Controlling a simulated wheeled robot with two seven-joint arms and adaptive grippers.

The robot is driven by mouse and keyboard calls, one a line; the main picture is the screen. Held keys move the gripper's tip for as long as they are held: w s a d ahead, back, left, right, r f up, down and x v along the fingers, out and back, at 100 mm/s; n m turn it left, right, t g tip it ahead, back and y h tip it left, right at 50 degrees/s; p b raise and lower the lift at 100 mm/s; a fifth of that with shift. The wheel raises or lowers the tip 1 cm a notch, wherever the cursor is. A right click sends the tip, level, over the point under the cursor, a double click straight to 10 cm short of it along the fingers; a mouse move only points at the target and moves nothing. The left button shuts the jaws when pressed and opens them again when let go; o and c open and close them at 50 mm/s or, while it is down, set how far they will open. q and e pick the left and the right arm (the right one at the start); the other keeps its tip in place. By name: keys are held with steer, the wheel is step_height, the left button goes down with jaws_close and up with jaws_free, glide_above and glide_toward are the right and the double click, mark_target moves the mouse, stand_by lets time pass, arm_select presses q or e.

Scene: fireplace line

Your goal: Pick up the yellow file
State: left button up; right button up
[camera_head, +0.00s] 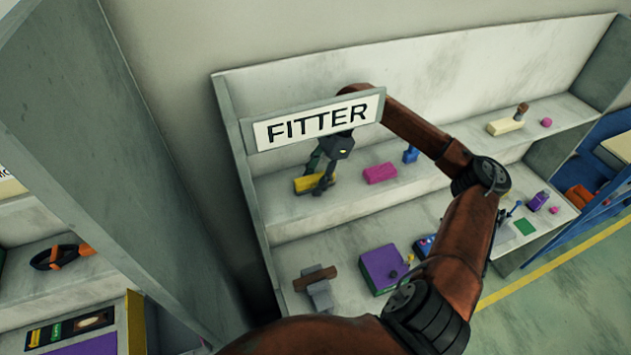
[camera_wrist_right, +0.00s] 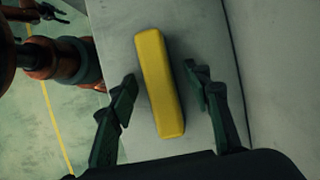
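The yellow file (camera_wrist_right: 161,82) is a long yellow block lying on the grey shelf. In the right wrist view it lies between the two dark green fingers of my right gripper (camera_wrist_right: 163,90), with a gap on each side. My right gripper is open. In the head view my right gripper (camera_head: 322,178) is above the yellow file (camera_head: 303,185), at the left end of the upper shelf, and hides part of it.
A FITTER sign (camera_head: 318,120) hangs in front of the shelf near my right wrist. On the same shelf stand a pink block (camera_head: 380,173) and a blue object (camera_head: 410,154). A purple box (camera_head: 384,268) and a grey vise-like object (camera_head: 318,288) are on the lower level.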

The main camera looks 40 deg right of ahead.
jaws_close()
stand_by(0.3)
steer(key=shift+r, duration=0.1)
